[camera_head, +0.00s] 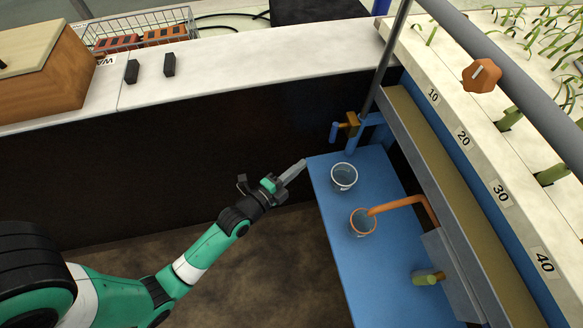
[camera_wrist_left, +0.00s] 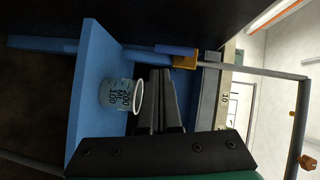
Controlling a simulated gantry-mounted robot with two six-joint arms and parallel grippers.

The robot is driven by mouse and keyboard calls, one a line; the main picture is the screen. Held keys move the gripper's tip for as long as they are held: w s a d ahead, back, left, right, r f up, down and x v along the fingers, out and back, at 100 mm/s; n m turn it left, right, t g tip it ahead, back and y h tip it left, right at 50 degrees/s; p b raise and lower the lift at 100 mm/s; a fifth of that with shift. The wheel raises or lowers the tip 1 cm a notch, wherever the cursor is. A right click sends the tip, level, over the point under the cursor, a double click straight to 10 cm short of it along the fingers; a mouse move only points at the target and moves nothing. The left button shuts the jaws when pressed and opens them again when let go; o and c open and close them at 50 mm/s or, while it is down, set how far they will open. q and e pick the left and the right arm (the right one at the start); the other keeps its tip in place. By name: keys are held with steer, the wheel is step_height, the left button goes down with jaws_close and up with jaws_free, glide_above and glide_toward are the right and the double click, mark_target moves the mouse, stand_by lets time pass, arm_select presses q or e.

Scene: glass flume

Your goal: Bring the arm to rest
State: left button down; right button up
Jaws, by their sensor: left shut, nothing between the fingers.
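My left arm (camera_head: 150,292) reaches in from the lower left. Its gripper (camera_head: 298,167) is shut and empty, with the fingertips close to the back left corner of the blue shelf (camera_head: 372,275). In the left wrist view the closed fingers (camera_wrist_left: 160,85) show beside a clear graduated cup (camera_wrist_left: 122,95) marked 100 and 200. That cup (camera_head: 344,177) stands on the shelf, right of my fingertips and apart from them in the head view. My right gripper is not in view.
An orange-rimmed cup (camera_head: 362,222) stands by an orange pipe (camera_head: 402,204). A green-ended fitting (camera_head: 427,278) sits at the shelf's right side. A brass valve (camera_head: 349,124) is behind the shelf. The numbered flume edge (camera_head: 480,165) runs along the right. Dark floor left of the shelf is open.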

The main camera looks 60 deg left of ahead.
arm_select(q)
steer(key=v, duration=0.2)
steer(key=shift+s+f, duration=0.15)
steer(key=shift+s, duration=0.15)
